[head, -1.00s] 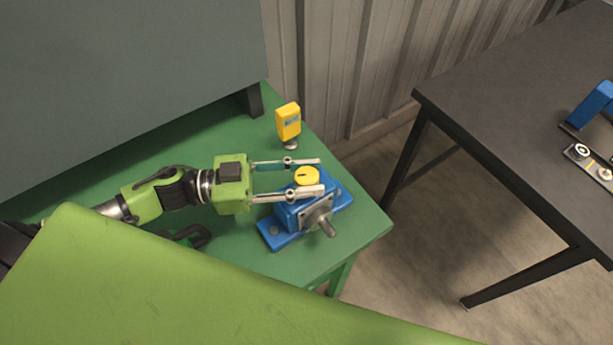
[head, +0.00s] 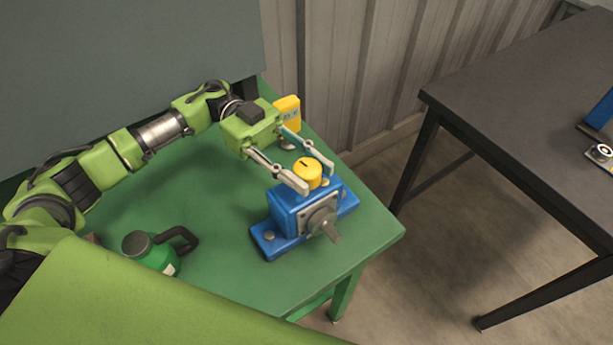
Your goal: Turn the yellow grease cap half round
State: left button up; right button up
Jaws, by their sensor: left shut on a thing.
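The yellow grease cap (head: 307,174) sits on top of a blue bearing block (head: 290,214) with a grey flange and a shaft stub on its front. A dark mark shows on the cap's top. My left gripper (head: 318,179) reaches in from the upper left, with one finger on each side of the cap. It is shut on the cap, which is still on the block. Part of the cap's side is hidden by the near finger. My right gripper is not in view.
The block stands on a green table (head: 225,270) near its right corner. A yellow device (head: 288,106) stands behind my gripper, partly hidden. A green jug (head: 150,252) stands at the left. A dark table (head: 520,130) is at right, across a floor gap.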

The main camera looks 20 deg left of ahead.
aim_at(308, 167)
pick_arm(q)
jog(key=shift+m+g+y+b, duration=0.75)
jog(key=shift+m+g, duration=0.25)
jog(key=shift+g, duration=0.4)
jog(key=o, duration=1.1)
jog(key=shift+d, duration=0.1)
notch_tip(308, 167, up, 10)
jog(key=shift+r, duration=0.1)
